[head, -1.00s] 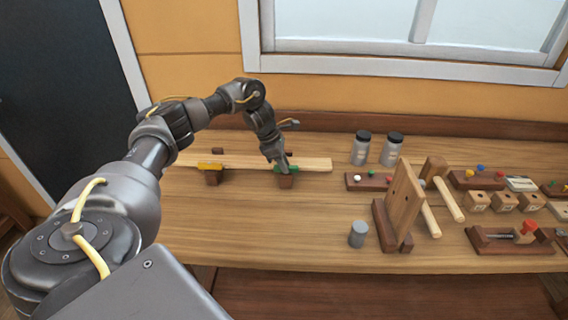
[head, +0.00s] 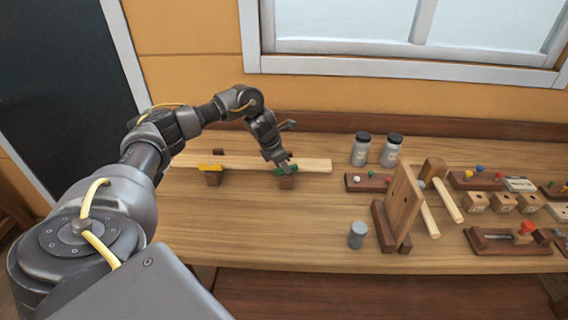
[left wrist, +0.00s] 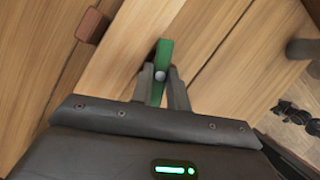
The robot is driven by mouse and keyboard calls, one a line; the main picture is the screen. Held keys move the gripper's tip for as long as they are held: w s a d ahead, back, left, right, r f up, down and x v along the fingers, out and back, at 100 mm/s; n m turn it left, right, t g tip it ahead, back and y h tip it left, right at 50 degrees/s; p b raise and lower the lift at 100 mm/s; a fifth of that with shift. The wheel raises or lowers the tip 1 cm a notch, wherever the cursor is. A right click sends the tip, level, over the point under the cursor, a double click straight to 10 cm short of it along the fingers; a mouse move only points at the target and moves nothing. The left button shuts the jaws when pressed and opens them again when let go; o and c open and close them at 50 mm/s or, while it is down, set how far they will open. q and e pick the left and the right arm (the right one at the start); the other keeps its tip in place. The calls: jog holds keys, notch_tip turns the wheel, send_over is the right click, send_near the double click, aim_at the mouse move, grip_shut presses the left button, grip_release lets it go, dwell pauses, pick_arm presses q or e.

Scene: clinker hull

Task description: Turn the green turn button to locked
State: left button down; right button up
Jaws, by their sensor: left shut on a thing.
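The green turn button (head: 286,170) sits on a dark wooden block at the right part of a pale plank (head: 318,165) on the bench. My left gripper (head: 284,163) reaches down onto it from above and is shut on it. In the left wrist view the green turn button (left wrist: 163,57) stands between the two fingers (left wrist: 162,86), with a grey round pivot on it. There its length lies at an angle to the board edges. The fingers hide part of the button. My right gripper is in neither view.
A yellow turn button (head: 211,167) sits farther left on the plank. Two grey jars (head: 361,149) stand behind to the right. An upright wooden board (head: 400,207), a grey cylinder (head: 357,235) and several small blocks occupy the right side. The bench front left is clear.

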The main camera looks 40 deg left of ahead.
pick_arm(q)
jog(key=n+p, duration=0.1)
jog(key=n+y, duration=0.1)
jog(key=n, duration=0.1)
jog(key=shift+d+r+n+t+p, duration=0.15)
jog(key=shift+n+t+p, duration=0.15)
jog(key=shift+p, duration=0.05)
jog(key=n+y+p, duration=0.1)
jog(key=n+p, duration=0.1)
jog(key=shift+d+r+n, duration=0.1)
jog(key=shift+n, duration=0.3)
jog(key=n+y+p, duration=0.2)
jog(key=n+p, duration=0.1)
jog(key=n, duration=0.1)
jog(key=shift+d+p, duration=0.1)
jog(key=shift+p, duration=0.25)
jog(key=shift+n+g+y+p, duration=0.5)
jog(key=shift+n+p, duration=0.65)
jog(key=shift+n, duration=0.25)
jog(key=shift+f, duration=0.2)
jog(key=c, duration=1.4)
grip_release()
jog(key=shift+o, duration=0.2)
